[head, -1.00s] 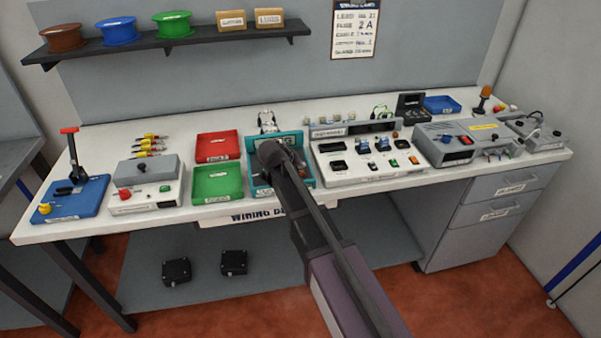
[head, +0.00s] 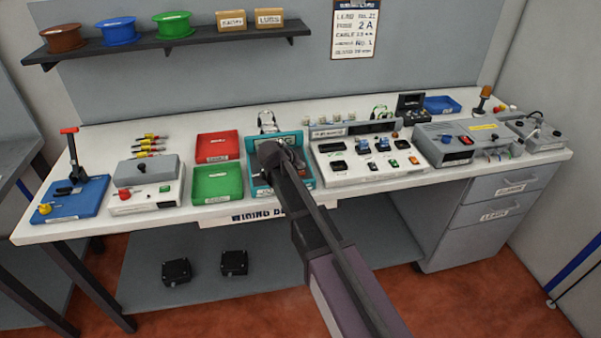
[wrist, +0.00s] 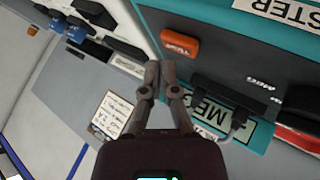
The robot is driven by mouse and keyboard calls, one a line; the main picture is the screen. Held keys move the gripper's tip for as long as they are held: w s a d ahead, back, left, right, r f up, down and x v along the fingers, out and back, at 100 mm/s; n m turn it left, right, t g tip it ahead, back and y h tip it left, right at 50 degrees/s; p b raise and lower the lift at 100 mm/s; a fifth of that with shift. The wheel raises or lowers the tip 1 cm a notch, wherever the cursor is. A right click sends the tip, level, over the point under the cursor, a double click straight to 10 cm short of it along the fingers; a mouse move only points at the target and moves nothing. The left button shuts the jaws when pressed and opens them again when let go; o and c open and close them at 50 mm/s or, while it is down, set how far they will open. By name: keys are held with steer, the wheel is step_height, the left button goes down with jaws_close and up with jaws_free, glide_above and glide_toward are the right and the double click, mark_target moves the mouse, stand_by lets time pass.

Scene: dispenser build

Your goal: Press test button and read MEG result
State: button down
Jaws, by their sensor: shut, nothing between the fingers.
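The teal tester (head: 262,188) stands on the bench between the green tray and the white panel, and my arm partly covers it in the head view. In the wrist view the tester's dark face (wrist: 225,62) shows at an angle, with an orange button (wrist: 180,43) lettered like TEST.
A red tray (head: 217,145) and a green tray (head: 217,184) lie left of the tester. A white panel (head: 365,177) with several parts stands close on its right. A grey unit (head: 467,140) is farther right. A shelf with spools hangs above.

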steer(key=shift+f+b, duration=0.8)
steer(key=shift+f, duration=0.05)
stand_by(1.0)
steer(key=shift+r, duration=0.1)
steer(key=shift+r+p, duration=0.8)
steer(key=shift+p, duration=0.1)
step_height(320, 180, up, 5)
steer(key=p, duration=0.5)
stand_by(0.4)
stand_by(0.8)
steer(key=s+d+f+m+g+y, duration=0.1)
steer(key=s+d+g, duration=0.3)
steer(key=s+d, duration=0.7)
steer(key=s+d+f+m+g+y, duration=0.1)
steer(key=s+d+f+g+y, duration=0.2)
steer(key=s+d, duration=0.9)
steer(key=shift+s+f+m+g+y, duration=0.35)
steer(key=shift+s+f, duration=0.5)
steer(key=shift+s, duration=0.35)
